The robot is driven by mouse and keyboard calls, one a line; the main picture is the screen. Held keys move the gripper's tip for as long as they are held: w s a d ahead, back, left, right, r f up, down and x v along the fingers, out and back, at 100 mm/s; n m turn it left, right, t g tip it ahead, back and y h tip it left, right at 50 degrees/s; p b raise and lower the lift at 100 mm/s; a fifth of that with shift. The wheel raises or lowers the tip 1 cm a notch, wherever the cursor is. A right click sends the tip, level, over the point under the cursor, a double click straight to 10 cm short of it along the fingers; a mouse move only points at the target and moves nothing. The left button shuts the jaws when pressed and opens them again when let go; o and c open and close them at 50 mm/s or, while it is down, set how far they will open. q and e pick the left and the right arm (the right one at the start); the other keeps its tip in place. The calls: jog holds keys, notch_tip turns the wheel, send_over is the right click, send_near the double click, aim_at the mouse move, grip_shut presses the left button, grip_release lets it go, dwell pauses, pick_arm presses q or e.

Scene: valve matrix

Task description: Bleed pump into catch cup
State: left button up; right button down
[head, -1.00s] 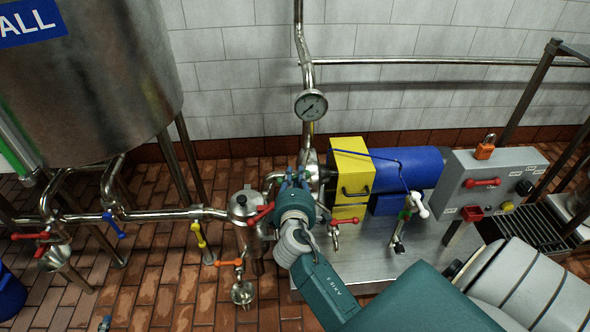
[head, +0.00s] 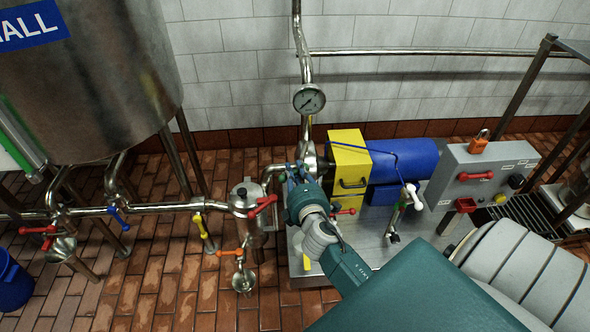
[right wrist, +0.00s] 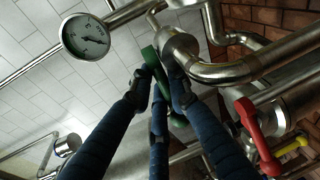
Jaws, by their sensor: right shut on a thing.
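The pump, a blue motor (head: 408,160) with a yellow guard (head: 347,165), sits on a metal bench. My right gripper (head: 298,172) is beside the piping left of the guard; my wrist hides part of that piping. In the right wrist view its dark blue fingers (right wrist: 160,95) are shut on a green handle (right wrist: 153,62) beside a metal pipe fitting. A small metal cup (head: 244,282) hangs below an orange-handled valve (head: 231,252) at the strainer. I cannot tell whether this is the catch cup. My left gripper is out of view.
A pressure gauge (head: 309,99) stands on the riser above my gripper; it also shows in the wrist view (right wrist: 86,36). A red handle (head: 262,206) is close left of my wrist. A grey control box (head: 482,175) stands right. The large tank (head: 95,85) is left.

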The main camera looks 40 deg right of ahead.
jog(key=c, duration=1.6)
grip_release()
jog(key=shift+f, duration=0.1)
jog(key=shift+c, duration=0.2)
